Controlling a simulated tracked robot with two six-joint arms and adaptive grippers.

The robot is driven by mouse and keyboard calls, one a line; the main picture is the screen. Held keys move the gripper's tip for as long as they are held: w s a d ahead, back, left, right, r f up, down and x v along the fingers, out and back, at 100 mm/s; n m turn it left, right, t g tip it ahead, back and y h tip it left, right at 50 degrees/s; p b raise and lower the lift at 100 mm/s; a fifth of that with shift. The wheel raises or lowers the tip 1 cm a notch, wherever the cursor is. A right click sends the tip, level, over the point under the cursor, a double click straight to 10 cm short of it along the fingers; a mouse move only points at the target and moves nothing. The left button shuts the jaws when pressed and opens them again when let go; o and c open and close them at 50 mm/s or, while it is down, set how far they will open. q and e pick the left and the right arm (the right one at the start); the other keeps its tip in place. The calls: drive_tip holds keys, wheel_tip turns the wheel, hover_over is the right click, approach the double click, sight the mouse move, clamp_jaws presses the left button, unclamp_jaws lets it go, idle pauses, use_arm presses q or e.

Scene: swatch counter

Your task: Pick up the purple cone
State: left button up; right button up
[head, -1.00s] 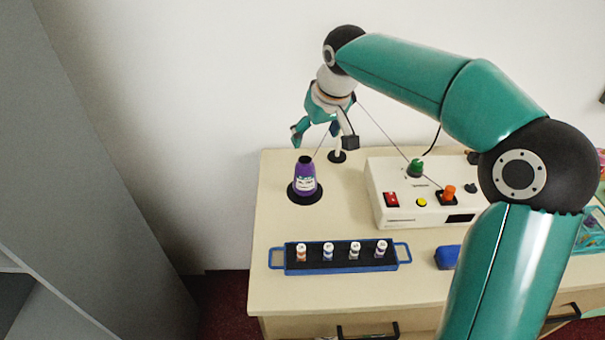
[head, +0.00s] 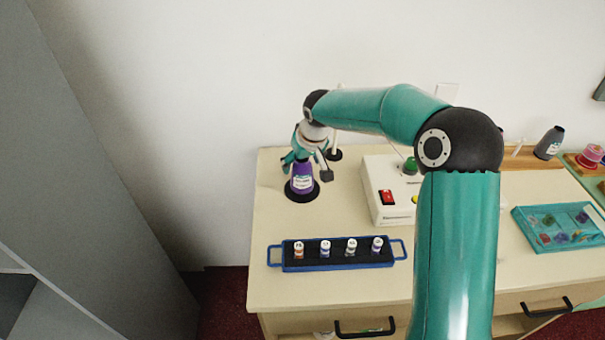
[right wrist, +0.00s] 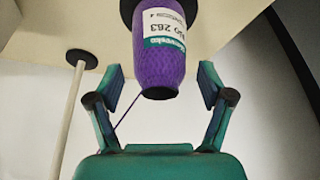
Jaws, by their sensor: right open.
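The purple cone (head: 302,180), a spool with a white and teal label, stands upright on a black round base (head: 301,195) at the back left of the counter. My right gripper (head: 307,167) is at the cone's upper part and partly hides its top in the head view. In the right wrist view, the cone (right wrist: 160,60) appears upside down, with its narrow end between the two open fingers (right wrist: 160,82). Gaps show on both sides, so the fingers look clear of it. A purple thread runs from the cone. My left gripper is not in view.
A thin pole (right wrist: 68,115) stands close beside the fingers. A white box with a red switch (head: 388,197) is to the right. A blue-handled rack (head: 340,265) of small spools lies in front. A teal tray (head: 560,240) is at far right.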

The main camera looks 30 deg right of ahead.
drive_tip(key=shift+f, duration=0.2)
clamp_jaws()
idle(0.3)
drive_tip(key=shift+r, duration=0.2)
